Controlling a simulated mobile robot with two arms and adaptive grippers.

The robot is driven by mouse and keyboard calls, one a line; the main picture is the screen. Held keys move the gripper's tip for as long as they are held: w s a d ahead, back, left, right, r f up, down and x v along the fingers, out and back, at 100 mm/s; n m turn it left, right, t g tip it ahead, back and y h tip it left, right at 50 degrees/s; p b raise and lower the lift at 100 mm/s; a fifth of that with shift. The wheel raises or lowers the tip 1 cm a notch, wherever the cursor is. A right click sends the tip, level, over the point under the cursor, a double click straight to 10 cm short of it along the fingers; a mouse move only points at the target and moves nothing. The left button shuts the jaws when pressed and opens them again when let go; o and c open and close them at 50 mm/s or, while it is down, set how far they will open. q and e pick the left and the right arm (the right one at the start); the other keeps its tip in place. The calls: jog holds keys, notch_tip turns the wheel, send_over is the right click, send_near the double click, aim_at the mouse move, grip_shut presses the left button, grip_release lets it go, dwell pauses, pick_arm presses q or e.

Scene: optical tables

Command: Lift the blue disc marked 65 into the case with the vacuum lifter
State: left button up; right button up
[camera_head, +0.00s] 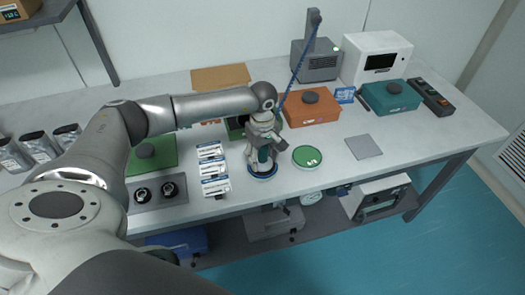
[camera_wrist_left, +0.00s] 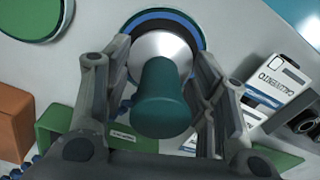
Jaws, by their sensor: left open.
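The blue disc (camera_head: 261,176) lies near the table's front edge, and only its rim shows around the vacuum lifter. The number 65 cannot be read. In the left wrist view its blue rim (camera_wrist_left: 150,14) circles the lifter's silver cup. The vacuum lifter has a teal handle (camera_wrist_left: 162,100), which also shows in the head view (camera_head: 264,155). My left gripper (camera_head: 267,148) is open, with its fingers (camera_wrist_left: 160,85) on either side of the handle; contact cannot be told. An open-looking green case (camera_head: 235,134) stands behind, partly hidden by my arm. My right gripper is not in view.
A green disc (camera_head: 307,156) lies right of the lifter, and a grey plate (camera_head: 363,146) farther right. White labelled boxes (camera_head: 214,187) stand left. An orange case (camera_head: 311,108) and a teal case (camera_head: 388,97) stand behind. A blue coiled hose (camera_head: 300,63) rises from the lifter.

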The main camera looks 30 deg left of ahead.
pick_arm(q)
jog(key=shift+c, duration=0.3)
grip_shut()
jog(key=c, duration=0.7)
grip_release()
jog(key=shift+c, duration=0.2)
grip_shut()
jog(key=shift+r+p, duration=1.95)
jog(key=shift+r, duration=1.8)
jog(key=shift+w, duration=0.1)
